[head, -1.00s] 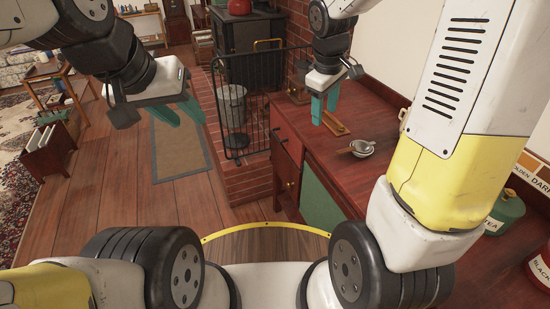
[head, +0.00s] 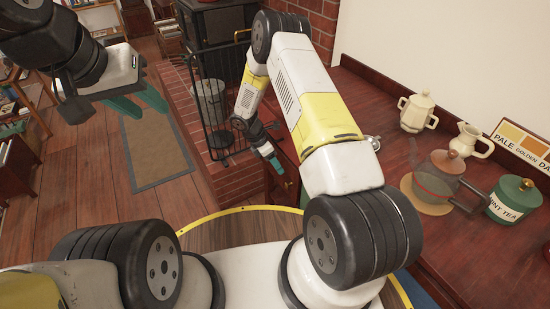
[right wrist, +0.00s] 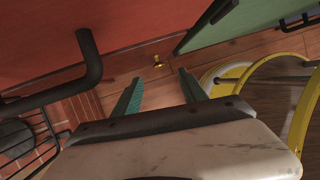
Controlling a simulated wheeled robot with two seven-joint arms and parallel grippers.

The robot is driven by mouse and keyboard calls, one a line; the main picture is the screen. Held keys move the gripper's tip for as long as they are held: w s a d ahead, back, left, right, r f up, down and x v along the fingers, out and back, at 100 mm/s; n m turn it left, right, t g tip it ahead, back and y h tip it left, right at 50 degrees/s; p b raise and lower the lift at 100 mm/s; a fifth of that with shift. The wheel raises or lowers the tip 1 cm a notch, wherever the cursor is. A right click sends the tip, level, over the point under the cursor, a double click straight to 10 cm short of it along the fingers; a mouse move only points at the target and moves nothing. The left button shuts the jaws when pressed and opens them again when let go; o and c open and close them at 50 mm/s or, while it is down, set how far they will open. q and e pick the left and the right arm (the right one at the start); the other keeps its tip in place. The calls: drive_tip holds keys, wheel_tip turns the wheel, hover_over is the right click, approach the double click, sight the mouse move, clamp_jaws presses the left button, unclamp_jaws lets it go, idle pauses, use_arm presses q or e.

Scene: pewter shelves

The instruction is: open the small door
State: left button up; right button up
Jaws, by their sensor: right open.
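The small door, a red panel on the front of the dark red cabinet, shows partly in the head view (head: 288,176), mostly hidden behind my right arm. In the right wrist view a red cabinet face (right wrist: 180,18) fills the top, with a small brass knob (right wrist: 158,62) below its edge. My right gripper (head: 273,162) is low at the cabinet front. In the right wrist view its teal fingers (right wrist: 160,90) are spread, with the knob just ahead of the gap and nothing between them. My left gripper (head: 138,104) hangs open and empty over the floor at left.
A black bar handle (right wrist: 90,72) sticks out left of the right fingers. A green panel (right wrist: 240,25) is at right. A black fire guard (head: 215,120) stands on brick beside the cabinet. The countertop (head: 380,110) holds a glass teapot (head: 435,180) and a green tin (head: 514,200).

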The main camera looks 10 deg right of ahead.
drive_tip(key=n, duration=0.1)
approach(285, 185)
drive_tip(key=f, duration=0.2)
drive_tip(key=x, duration=0.7)
drive_tip(key=shift+d+f, duration=0.1)
drive_tip(key=shift+d, duration=0.25)
drive_tip(key=shift+c, duration=0.4)
clamp_jaws()
idle(0.4)
